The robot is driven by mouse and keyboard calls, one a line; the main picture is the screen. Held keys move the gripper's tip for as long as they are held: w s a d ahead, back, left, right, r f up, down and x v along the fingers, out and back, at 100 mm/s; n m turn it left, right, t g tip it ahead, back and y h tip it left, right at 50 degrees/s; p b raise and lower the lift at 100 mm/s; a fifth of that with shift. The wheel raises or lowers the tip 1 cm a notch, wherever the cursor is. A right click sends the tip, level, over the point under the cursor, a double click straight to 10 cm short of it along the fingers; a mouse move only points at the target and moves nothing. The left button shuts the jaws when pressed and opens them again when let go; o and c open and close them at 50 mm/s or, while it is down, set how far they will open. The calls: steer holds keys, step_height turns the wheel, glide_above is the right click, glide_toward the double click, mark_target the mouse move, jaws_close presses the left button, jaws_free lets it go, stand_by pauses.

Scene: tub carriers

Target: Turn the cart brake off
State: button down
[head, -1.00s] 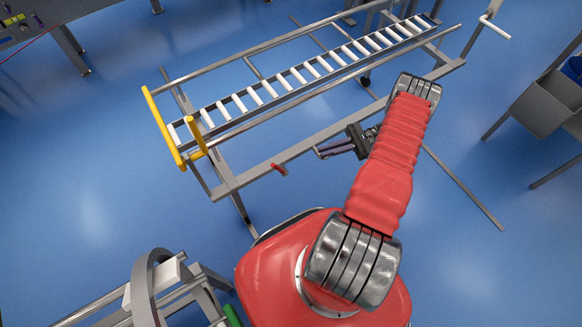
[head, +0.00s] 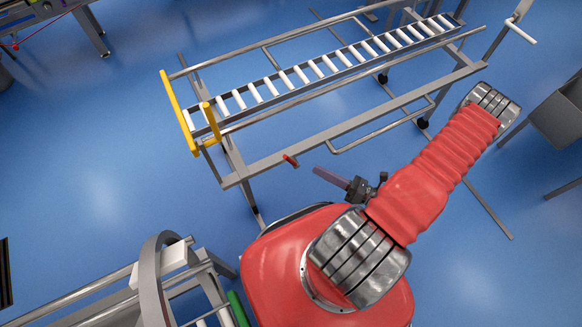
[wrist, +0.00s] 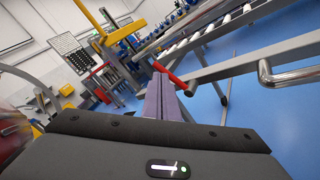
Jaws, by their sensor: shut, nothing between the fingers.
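The cart (head: 345,131) is a grey metal frame with a row of white rollers and yellow end posts. Its brake looks to be the small red lever (head: 290,160) on the lower near rail; it also shows in the wrist view (wrist: 170,75), sticking out from the rail just beyond my fingers. My gripper (head: 316,171) is shut and empty, a little to the right of and below the red lever in the head view, apart from it. In the wrist view the purple fingers (wrist: 163,85) are together, and their tips overlap the lever's lower part in the picture; I cannot tell contact there.
A bent metal bar (head: 385,135) hangs along the cart's near rail. A grey bin (head: 560,115) stands at the right. Another metal frame with a hoop (head: 152,285) is at the lower left. Blue floor (head: 90,180) is clear left of the cart.

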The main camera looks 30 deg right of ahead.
mark_target(289, 159)
steer(key=s+a+f+m+g+h, duration=0.1)
steer(key=s+a+f+m+h, duration=0.1)
steer(key=a+m, duration=0.4)
steer(key=shift+s+a+g+h, duration=0.2)
steer(key=shift+a+g+h, duration=0.1)
steer(key=shift+w, duration=0.15)
steer(key=shift+x, duration=4.9)
steer(key=shift+w+d+r, duration=0.15)
steer(key=shift+d+r, duration=0.15)
steer(key=shift+d, duration=0.3)
steer(key=shift+w+d+r, duration=0.15)
steer(key=shift+d+r, duration=0.15)
steer(key=shift+d, duration=0.3)
steer(key=shift+w+d+r, duration=0.15)
steer(key=shift+d+r, duration=0.1)
steer(key=shift+d, duration=0.35)
